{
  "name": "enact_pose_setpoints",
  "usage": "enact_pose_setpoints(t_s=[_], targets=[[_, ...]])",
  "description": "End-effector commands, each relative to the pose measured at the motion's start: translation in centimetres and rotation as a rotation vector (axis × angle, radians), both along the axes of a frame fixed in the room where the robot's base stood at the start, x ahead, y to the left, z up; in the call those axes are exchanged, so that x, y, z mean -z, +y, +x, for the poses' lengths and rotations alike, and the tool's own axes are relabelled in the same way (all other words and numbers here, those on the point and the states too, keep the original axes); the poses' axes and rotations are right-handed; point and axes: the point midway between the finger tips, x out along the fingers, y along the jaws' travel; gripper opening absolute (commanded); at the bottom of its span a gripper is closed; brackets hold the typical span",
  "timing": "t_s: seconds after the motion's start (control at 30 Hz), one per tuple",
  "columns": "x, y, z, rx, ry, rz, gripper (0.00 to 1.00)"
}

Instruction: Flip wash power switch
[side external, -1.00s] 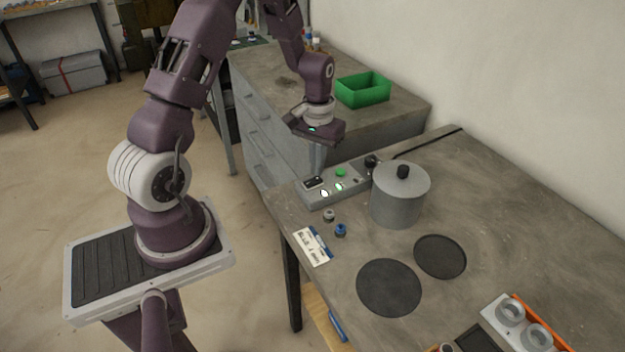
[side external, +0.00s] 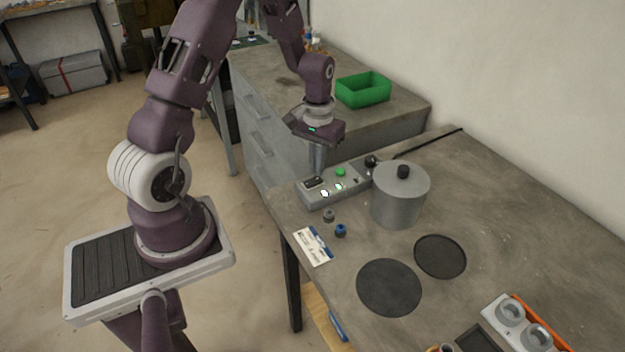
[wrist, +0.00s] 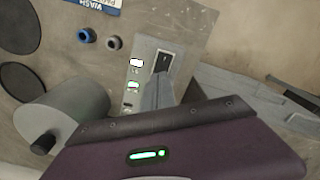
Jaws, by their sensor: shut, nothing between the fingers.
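A grey control box (side external: 335,185) sits on the bench near its left edge. It carries a black rocker switch (side external: 313,183), a green button (side external: 340,172) and two lit indicators, one white (side external: 324,193) and one green (side external: 338,187). My gripper (side external: 316,174) is shut and empty, pointing down just above or at the rocker switch. In the wrist view the shut fingers (wrist: 158,80) end beside the lower end of the rocker (wrist: 161,62). I cannot tell whether they touch it. The fingers hide the green button in the wrist view.
A grey lidded pot (side external: 400,195) stands close right of the box. A grey knob (side external: 329,215), a blue knob (side external: 341,230) and a wash label card (side external: 312,246) lie in front. Two dark round pads (side external: 389,287) lie farther right. A green bin (side external: 363,90) stands behind.

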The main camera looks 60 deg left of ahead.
Motion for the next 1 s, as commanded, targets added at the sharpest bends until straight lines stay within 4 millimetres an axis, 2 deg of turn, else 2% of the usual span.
enact_pose_setpoints(t_s=[1.0], targets=[[1.6,0.0,0.0,0.0,0.001,0.0,0.0]])
